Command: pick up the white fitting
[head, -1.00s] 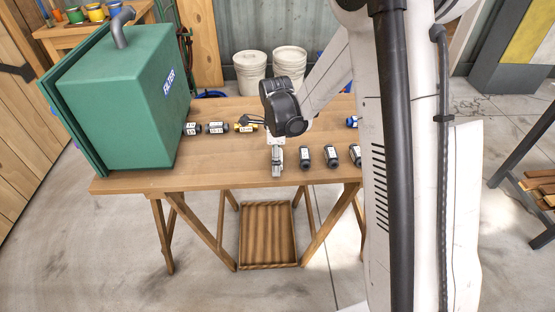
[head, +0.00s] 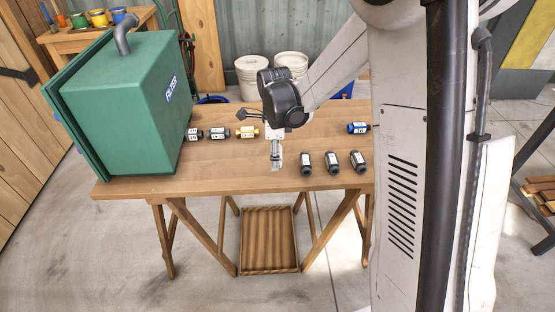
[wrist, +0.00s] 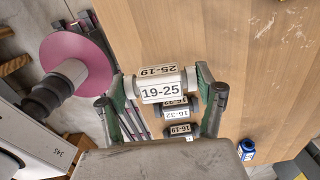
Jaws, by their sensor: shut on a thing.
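The white fitting (wrist: 162,88), labelled 19-25, sits between the fingertips of my gripper (wrist: 161,84) in the wrist view. One finger presses on each end of it, and the gripper is shut on it. In the head view my gripper (head: 276,158) is over the wooden table (head: 230,178), left of the front row of dark fittings. The white fitting is too small there to make out clearly. I cannot tell from the head view how far it is above the tabletop.
Dark fittings (head: 305,162) stand just right of my gripper. Two dark fittings (head: 218,133), a yellow one (head: 247,131) and a blue one (head: 357,127) lie farther back. A large green filter box (head: 125,100) fills the table's left end. A wooden tray (head: 268,240) is below.

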